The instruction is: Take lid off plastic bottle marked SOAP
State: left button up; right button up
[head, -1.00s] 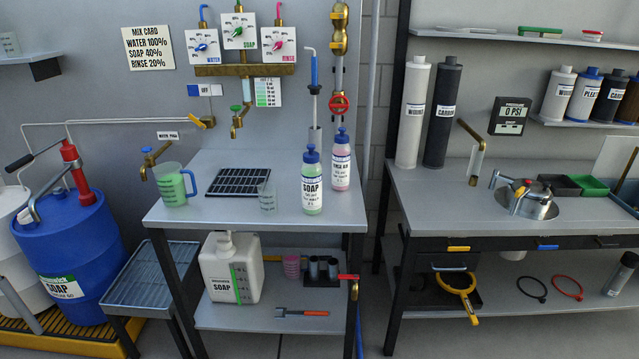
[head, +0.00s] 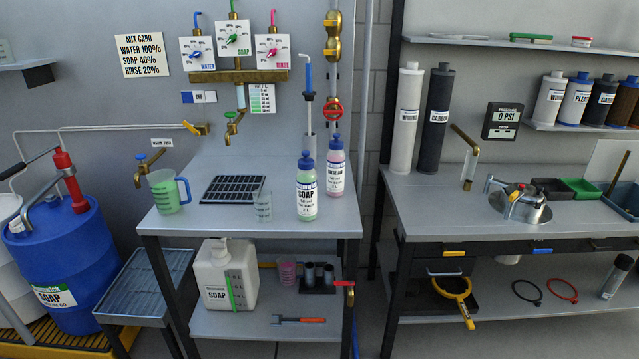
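A clear plastic bottle marked SOAP (head: 307,190) stands upright on the left metal table, holding pale green liquid. Its blue lid (head: 306,160) is on top. A similar bottle with pink liquid (head: 336,168) and a blue lid stands just behind it to the right. A white jug marked SOAP (head: 226,276) sits on the shelf below, and a blue drum marked SOAP (head: 70,265) stands at the far left. Neither of my grippers shows in the head view.
The table (head: 275,222) also holds a green-filled measuring jug (head: 166,191), a black drain grid (head: 233,189) and a small clear beaker (head: 262,206). A thin upright pipe with a blue handle (head: 308,75) rises behind the bottles. A second bench (head: 440,215) stands to the right across a gap.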

aim_at(306, 162)
jog(key=i+l+u, duration=0.35)
jog(key=i+l, duration=0.35)
jog(key=l, duration=0.1)
